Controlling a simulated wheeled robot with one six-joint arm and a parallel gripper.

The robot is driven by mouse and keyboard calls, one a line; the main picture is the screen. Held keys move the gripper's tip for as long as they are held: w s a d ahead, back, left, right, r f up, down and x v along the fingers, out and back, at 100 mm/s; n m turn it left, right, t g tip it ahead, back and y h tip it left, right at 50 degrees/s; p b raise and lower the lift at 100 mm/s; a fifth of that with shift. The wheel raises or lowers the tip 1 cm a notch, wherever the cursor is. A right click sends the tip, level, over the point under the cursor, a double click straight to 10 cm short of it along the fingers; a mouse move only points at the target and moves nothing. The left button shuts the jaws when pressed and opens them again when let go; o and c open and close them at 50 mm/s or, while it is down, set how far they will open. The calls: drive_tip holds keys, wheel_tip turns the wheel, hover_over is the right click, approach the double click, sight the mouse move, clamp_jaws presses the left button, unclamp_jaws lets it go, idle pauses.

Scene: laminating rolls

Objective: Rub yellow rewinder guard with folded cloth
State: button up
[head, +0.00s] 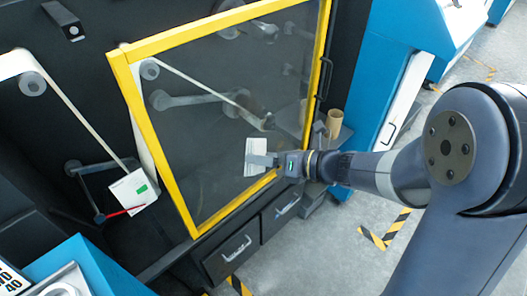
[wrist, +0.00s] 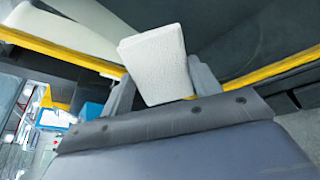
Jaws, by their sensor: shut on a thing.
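The yellow rewinder guard (head: 120,75) is a yellow frame around a dark see-through panel, on the front of a black machine. Its lower bar also crosses the wrist view (wrist: 262,72). My gripper (head: 262,160) is in front of the guard's lower right part, near the bottom bar. It is shut on a white folded cloth (head: 256,150). In the wrist view the cloth (wrist: 155,62) stands out from between the two fingers. I cannot tell whether the cloth touches the guard.
Rollers with a white web (head: 90,125) show left of the guard. A card with a green mark (head: 134,190) hangs there beside a red-handled thing. Drawers (head: 230,252) are below. A brown cardboard core (head: 334,122) stands right of the guard, by a blue cabinet. Grey floor with striped tape is open at lower right.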

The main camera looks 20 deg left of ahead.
sight(232, 124)
drive_tip(key=m+t, duration=0.1)
drive_tip(key=a+r+m+t+y+b, duration=0.1)
drive_tip(key=t, duration=0.1)
drive_tip(key=shift+w+r+m+t+b, duration=0.1)
drive_tip(key=shift+r+m+t+b, duration=0.25)
drive_tip(key=shift+m+t+b, duration=0.4)
drive_tip(key=shift+w+d+r+m+t+b, duration=0.2)
drive_tip(key=shift+r+m+t+b, duration=0.25)
drive_tip(key=shift+t, duration=0.6)
drive_tip(key=x, duration=0.6)
drive_tip(key=shift+r, duration=0.15)
drive_tip(key=shift+x, duration=1)
